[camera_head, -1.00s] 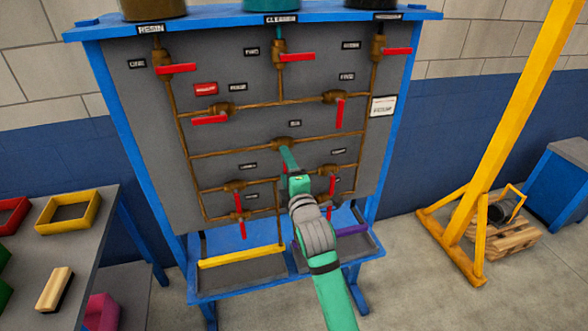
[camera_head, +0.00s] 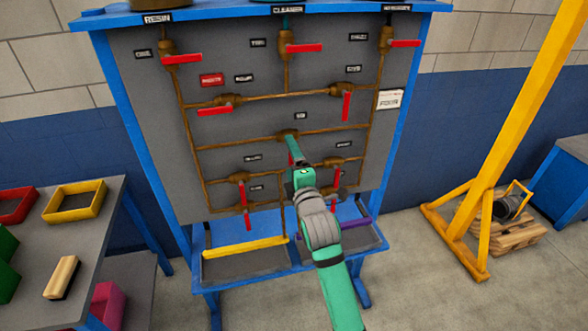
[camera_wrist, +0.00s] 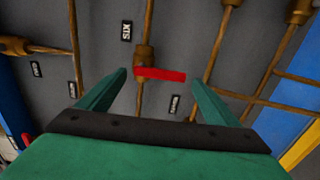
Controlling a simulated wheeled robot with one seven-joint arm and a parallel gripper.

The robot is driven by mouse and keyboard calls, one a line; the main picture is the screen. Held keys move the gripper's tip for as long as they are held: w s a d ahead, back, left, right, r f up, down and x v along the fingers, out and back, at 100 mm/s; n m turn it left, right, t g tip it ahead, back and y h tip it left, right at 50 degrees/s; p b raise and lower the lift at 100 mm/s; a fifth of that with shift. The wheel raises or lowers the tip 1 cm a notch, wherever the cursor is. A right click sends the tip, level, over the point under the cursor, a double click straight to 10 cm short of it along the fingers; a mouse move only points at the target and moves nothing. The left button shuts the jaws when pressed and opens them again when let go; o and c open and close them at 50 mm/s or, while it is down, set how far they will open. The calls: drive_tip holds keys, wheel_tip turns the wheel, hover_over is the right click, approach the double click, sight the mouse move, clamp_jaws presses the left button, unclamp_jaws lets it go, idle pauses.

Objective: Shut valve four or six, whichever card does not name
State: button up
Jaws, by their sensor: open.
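The valve labelled SIX (camera_wrist: 145,56) sits on the middle pipe of the panel; its brass body also shows in the head view (camera_head: 289,134). Its red handle (camera_wrist: 161,74) stands across its pipe. My gripper (camera_wrist: 157,88) is open, a finger on each side of the handle, with no clear contact. In the head view my gripper (camera_head: 293,150) hides most of this handle. Valve four (camera_head: 228,99) is up and left, its red handle (camera_head: 214,111) pointing left. A red card (camera_head: 212,80) and a white card (camera_head: 389,99) are on the panel; their writing is too blurred to read surely.
Other red-handled valves surround valve six, including a lower pair close to my wrist. A yellow bar (camera_head: 245,247) and purple bar (camera_head: 335,224) run below the panel. A table with bins (camera_head: 75,202) stands left; a yellow frame (camera_head: 475,235) stands right on open floor.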

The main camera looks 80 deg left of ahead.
drive_tip(key=w+d, duration=0.1)
drive_tip(key=d, duration=0.9)
drive_tip(key=shift+w+d, duration=0.15)
drive_tip(key=shift+w, duration=0.25)
